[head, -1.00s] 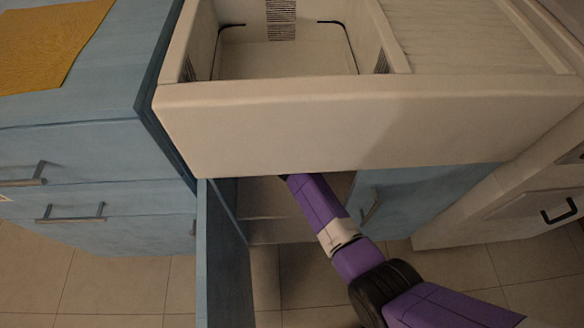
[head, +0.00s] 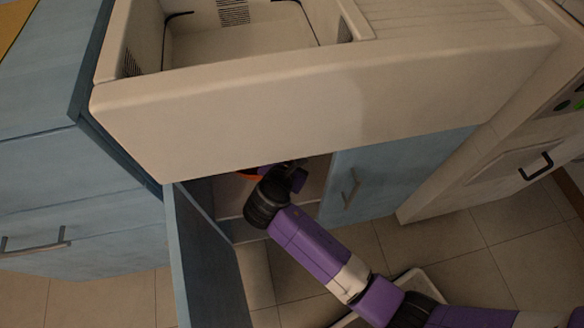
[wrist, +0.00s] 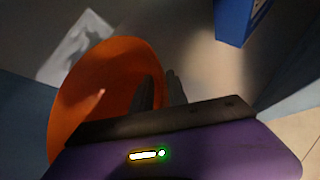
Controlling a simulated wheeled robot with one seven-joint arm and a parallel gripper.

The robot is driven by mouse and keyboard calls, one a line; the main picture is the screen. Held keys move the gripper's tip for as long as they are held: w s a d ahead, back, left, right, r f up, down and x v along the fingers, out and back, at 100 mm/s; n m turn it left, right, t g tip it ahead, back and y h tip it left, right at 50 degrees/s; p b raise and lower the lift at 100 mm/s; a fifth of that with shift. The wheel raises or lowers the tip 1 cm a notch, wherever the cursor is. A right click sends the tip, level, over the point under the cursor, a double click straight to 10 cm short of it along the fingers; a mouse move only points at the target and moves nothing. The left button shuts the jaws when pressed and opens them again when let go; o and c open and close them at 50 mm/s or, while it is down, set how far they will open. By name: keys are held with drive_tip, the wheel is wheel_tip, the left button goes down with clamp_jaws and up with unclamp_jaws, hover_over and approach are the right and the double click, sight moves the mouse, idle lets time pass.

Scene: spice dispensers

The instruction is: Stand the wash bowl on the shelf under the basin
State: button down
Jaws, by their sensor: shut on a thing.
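The wash bowl is an orange bowl (wrist: 88,95), tilted on its side in the wrist view. Only a sliver of its orange rim (head: 248,176) shows in the head view, under the basin front. My gripper (wrist: 160,88) is shut on the bowl's rim, one dark finger inside and one outside. In the head view my gripper (head: 284,172) is in the cabinet opening below the pale basin (head: 300,100), partly hidden by the basin front. The shelf under the basin (head: 238,229) shows only at its front edge; I cannot tell whether the bowl touches it.
The left blue door (head: 205,260) stands open beside my arm; the right blue door (head: 385,178) is shut. A blue box-like thing (wrist: 238,20) and a grey-white patterned patch (wrist: 75,48) show in the wrist view. A pale-edged object (head: 408,278) lies on the floor.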

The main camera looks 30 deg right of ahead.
drive_tip(key=shift+s+a, duration=0.25)
drive_tip(key=shift+s, duration=0.2)
drive_tip(key=f+b, duration=0.2)
drive_tip(key=f, duration=0.1)
drive_tip(key=shift+s+a+f+b, duration=0.15)
drive_tip(key=shift+s+f+b, duration=0.15)
drive_tip(key=shift+s+b, duration=0.1)
drive_tip(key=shift+w+r, duration=0.1)
drive_tip(key=c, duration=1.3)
unclamp_jaws()
